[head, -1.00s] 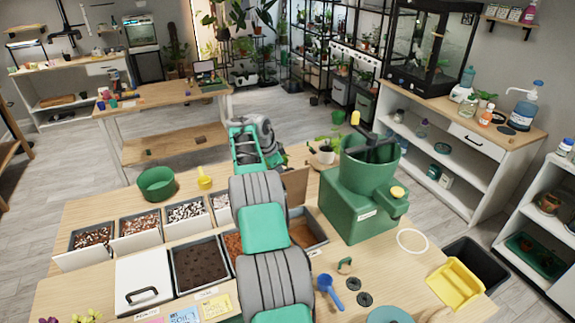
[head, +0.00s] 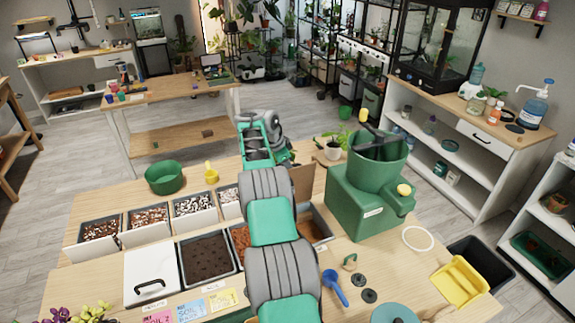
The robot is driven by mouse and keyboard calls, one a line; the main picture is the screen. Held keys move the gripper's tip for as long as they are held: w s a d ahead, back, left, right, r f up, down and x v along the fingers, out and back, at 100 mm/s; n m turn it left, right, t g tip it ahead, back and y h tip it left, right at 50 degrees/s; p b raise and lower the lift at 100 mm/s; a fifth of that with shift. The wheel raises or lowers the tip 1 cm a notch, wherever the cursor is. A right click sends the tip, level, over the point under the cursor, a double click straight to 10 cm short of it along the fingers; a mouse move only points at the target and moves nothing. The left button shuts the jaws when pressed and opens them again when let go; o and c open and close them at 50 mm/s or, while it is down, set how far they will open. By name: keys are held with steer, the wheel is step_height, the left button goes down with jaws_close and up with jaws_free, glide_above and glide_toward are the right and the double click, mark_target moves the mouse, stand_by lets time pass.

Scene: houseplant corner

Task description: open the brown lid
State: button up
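A brown panel (head: 303,182), which looks like the brown lid, stands raised behind the row of bins, just right of my arm. My arm hides its left part, so I cannot tell its full shape or how it is hinged. My arm reaches up the middle of the head view, over the bins, and its wrist end lies left of the panel. My gripper's fingers are hidden, so I cannot see whether they touch the panel.
Open bins of soil (head: 207,258) and pebbles (head: 193,204) lie left of my arm, beside a white lid with a black handle (head: 151,275). A green machine (head: 362,205) stands close on the right. A green bowl (head: 164,178) and blue scoop (head: 335,288) are on the table.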

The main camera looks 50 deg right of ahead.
steer(key=v, duration=0.7)
steer(key=shift+a+r+b, duration=0.2)
steer(key=shift+r+b, duration=0.15)
steer(key=a+r+n+t+b, duration=0.1)
steer(key=a+r+n, duration=0.25)
steer(key=a, duration=0.45)
steer(key=a+r+n+t+y, duration=0.1)
steer(key=a+r+n, duration=0.25)
steer(key=a, duration=0.45)
steer(key=a+r+n+t+b, duration=0.1)
steer(key=a+r+n, duration=0.25)
steer(key=a, duration=0.35)
steer(key=s+a+f+n+y, duration=0.1)
steer(key=s+a+f+n, duration=0.2)
steer(key=s+a, duration=0.4)
steer(key=s+a+f+n+t+y+b, duration=0.1)
steer(key=s+a+f+n, duration=0.1)
steer(key=s+a+n, duration=0.3)
steer(key=s+a+f+n+y, duration=0.2)
steer(key=s+a+n, duration=0.3)
steer(key=a, duration=0.8)
steer(key=s+f, duration=0.1)
steer(key=s, duration=0.2)
steer(key=shift+s+f+t+b, duration=0.3)
steer(key=shift+s, duration=0.05)
